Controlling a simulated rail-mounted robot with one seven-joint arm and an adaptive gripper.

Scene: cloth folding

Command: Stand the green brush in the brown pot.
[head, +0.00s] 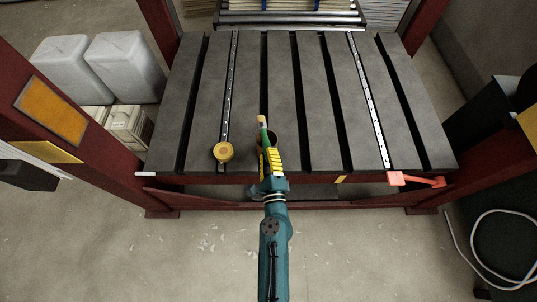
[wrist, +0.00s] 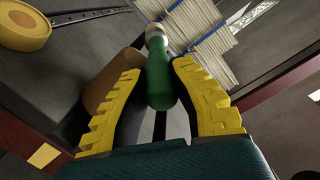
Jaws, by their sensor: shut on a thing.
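The green brush (head: 263,126) has a green body and a pale end, which points up and away from me in the head view. My gripper (head: 267,158) is shut on it; in the wrist view the green body (wrist: 161,86) sits between the yellow fingers. The brown pot (wrist: 111,80) shows in the wrist view beyond the left finger, beside the brush and partly hidden. In the head view only a dark part of the pot (head: 274,138) shows behind my gripper. I cannot tell how high the brush is above the table or the pot.
A round yellow-tan object (head: 222,152) lies on the slotted grey table (head: 310,100) left of my gripper. The table's middle and far parts are clear. Red posts (head: 105,150) flank the table. A red lever (head: 415,180) sticks out at the front right edge.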

